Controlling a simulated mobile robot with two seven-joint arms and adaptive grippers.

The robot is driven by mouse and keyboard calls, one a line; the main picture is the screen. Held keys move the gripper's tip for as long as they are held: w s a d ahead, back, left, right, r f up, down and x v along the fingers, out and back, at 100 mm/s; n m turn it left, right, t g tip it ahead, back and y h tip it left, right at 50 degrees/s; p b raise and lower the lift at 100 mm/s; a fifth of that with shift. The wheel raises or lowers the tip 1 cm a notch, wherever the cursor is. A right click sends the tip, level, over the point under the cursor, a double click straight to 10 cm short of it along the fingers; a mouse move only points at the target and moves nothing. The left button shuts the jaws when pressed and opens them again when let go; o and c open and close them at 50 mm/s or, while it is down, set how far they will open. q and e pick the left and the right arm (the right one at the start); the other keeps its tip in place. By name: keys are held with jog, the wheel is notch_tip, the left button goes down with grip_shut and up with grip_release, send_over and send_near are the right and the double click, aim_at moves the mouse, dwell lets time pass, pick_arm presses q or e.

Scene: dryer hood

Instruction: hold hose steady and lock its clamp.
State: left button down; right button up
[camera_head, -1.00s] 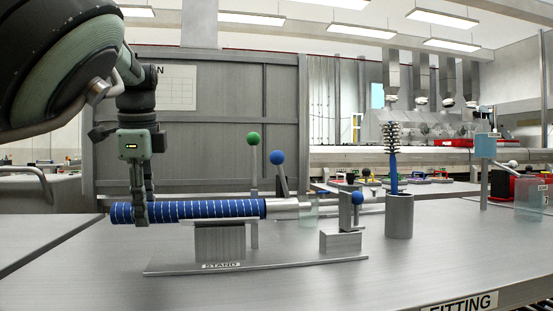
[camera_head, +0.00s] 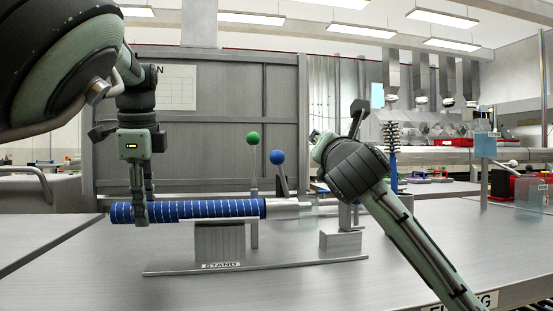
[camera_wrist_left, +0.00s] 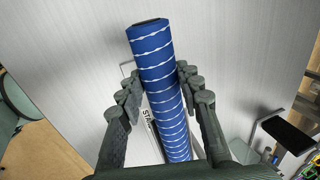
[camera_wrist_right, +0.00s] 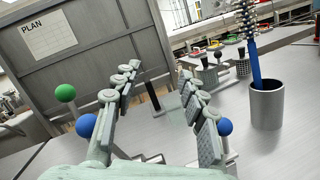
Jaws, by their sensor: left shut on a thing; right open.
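The blue hose with white bands (camera_head: 215,209) lies level across the stand (camera_head: 220,240), its right end at a metal pipe end (camera_head: 287,207). My left gripper (camera_head: 140,215) is shut around the hose near its free left end; the left wrist view shows the hose (camera_wrist_left: 163,85) between its fingers. A green-ball lever (camera_head: 253,140) and a blue-ball lever (camera_head: 277,158) stand upright near the pipe end. My right gripper (camera_wrist_right: 157,85) is open and empty; its fingers are largely hidden in the head view. Another blue ball (camera_wrist_right: 225,127) shows beside its right finger.
A grey cup (camera_wrist_right: 267,105) with a blue-handled brush (camera_wrist_right: 254,60) stands right of the right gripper. A bluish square sign (camera_head: 485,145) stands farther right. A grey panel (camera_head: 230,110) rises behind the stand. The table front is clear.

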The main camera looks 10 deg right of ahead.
aim_at(280, 174)
jog(key=s+a+f+n+g+y, duration=0.1)
jog(key=s+a+n, duration=0.1)
jog(key=a, duration=0.4)
jog(key=s+a+f+n+g+y, duration=0.1)
jog(key=s+a+f+n, duration=0.15)
jog(key=a, duration=0.35)
jog(key=w+d, duration=0.2)
jog(key=w, duration=0.9)
jog(key=shift+w+d+r, duration=0.15)
jog(key=shift+d+r, duration=0.05)
jog(key=shift+r, duration=0.15)
grip_shut()
